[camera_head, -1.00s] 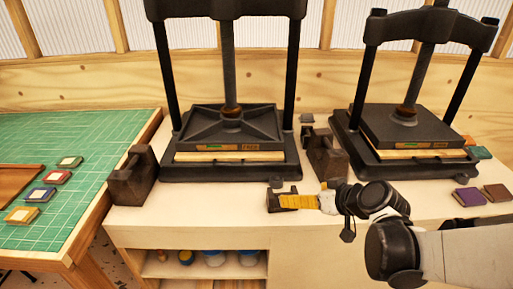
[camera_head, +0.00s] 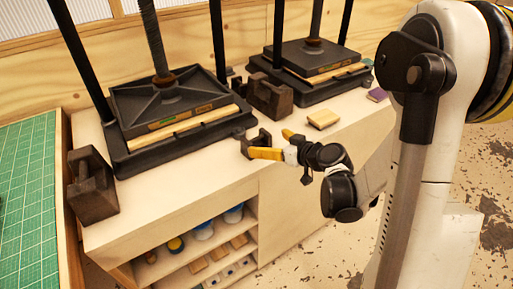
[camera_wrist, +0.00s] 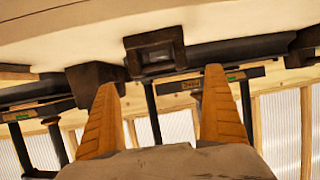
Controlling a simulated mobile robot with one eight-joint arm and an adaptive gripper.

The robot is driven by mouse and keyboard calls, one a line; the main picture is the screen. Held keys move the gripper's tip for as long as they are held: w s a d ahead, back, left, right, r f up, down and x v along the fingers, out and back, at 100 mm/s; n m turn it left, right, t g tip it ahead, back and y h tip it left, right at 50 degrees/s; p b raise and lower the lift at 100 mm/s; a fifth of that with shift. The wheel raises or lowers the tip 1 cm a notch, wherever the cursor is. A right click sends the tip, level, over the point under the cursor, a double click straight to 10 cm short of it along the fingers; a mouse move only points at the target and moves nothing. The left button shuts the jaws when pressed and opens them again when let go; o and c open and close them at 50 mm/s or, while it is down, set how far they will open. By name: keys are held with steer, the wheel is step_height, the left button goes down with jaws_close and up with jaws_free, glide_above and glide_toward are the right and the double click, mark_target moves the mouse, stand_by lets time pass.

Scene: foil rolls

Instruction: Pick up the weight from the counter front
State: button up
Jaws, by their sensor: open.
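A small dark weight (camera_head: 259,139) with a handle-like opening stands near the counter's front edge, partly hidden by my gripper in the head view. My gripper (camera_head: 276,144) is open, with its yellow fingers spread close to this weight. In the wrist view the weight (camera_wrist: 155,52) is ahead of my gripper (camera_wrist: 160,80), in line with the gap between the fingertips. The gap looks empty. I cannot tell whether a finger touches the weight. Another dark weight (camera_head: 92,184) stands at the counter's left end, and a larger one (camera_head: 270,96) stands between the presses.
Two black presses, the left one (camera_head: 170,105) and the right one (camera_head: 312,62), stand behind on the pale counter (camera_head: 180,190). A tan block (camera_head: 322,118) lies right of my gripper. A green-topped table (camera_head: 28,190) is at left. Shelves below hold jars (camera_head: 203,230).

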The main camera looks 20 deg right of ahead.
mark_target(257, 137)
steer(key=b+x, duration=0.2)
steer(key=x, duration=0.4)
steer(key=shift+w, duration=0.25)
steer(key=c, duration=1.2)
